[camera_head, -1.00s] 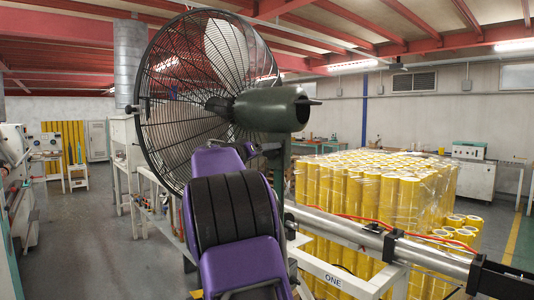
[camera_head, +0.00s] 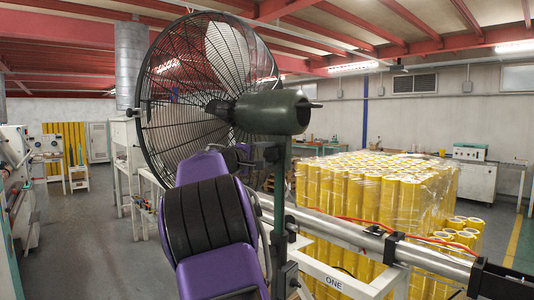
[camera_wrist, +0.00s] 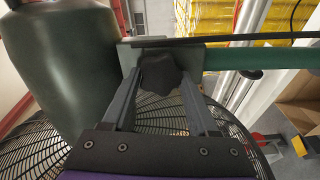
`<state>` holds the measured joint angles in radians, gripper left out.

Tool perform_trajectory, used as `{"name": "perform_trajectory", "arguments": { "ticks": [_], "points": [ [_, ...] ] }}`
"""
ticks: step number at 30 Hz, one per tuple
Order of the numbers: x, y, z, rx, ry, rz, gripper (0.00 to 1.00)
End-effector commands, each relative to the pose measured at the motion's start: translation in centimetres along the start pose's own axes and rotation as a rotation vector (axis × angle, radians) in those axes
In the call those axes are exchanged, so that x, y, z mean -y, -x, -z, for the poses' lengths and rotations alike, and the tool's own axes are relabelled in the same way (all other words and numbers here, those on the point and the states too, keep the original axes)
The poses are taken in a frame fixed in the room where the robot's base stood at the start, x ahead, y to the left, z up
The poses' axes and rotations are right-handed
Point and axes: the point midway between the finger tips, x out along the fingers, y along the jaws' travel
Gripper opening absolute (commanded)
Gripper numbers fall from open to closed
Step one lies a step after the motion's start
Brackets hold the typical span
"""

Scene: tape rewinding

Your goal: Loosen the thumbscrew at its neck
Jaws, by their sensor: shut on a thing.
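The large cage fan (camera_head: 190,95) has a dark green motor housing (camera_head: 272,112) and stands on a green post (camera_head: 280,200). In the wrist view, the black lobed thumbscrew (camera_wrist: 160,74) sits at the neck, between the motor housing (camera_wrist: 60,70) and the green post (camera_wrist: 260,58). My gripper (camera_wrist: 160,84) has one finger on each side of the thumbscrew and is shut on it. In the head view my purple arm reaches to the neck from below left, and the fingertips and thumbscrew are hard to make out there.
The fan's wire grille (camera_wrist: 160,112) lies close behind the fingers. A white frame marked ONE (camera_head: 333,283) and a metal rail (camera_head: 340,230) run right of the post. Wrapped yellow rolls (camera_head: 375,195) stand behind. Open floor (camera_head: 80,240) lies to the left.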

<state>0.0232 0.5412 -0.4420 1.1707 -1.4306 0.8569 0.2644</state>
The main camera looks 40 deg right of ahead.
Motion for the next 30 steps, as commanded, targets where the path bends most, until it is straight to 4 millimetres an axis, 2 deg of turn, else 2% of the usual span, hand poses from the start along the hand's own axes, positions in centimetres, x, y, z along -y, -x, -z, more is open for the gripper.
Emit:
{"name": "perform_trajectory", "arguments": {
  "ticks": [18, 30],
  "points": [
    [0.27, 0.01, -0.06, 0.0, 0.556, 0.0, 0.04],
    [0.39, 0.04, -0.06, -0.002, 0.751, 0.0, 0.04]
  ]
}}
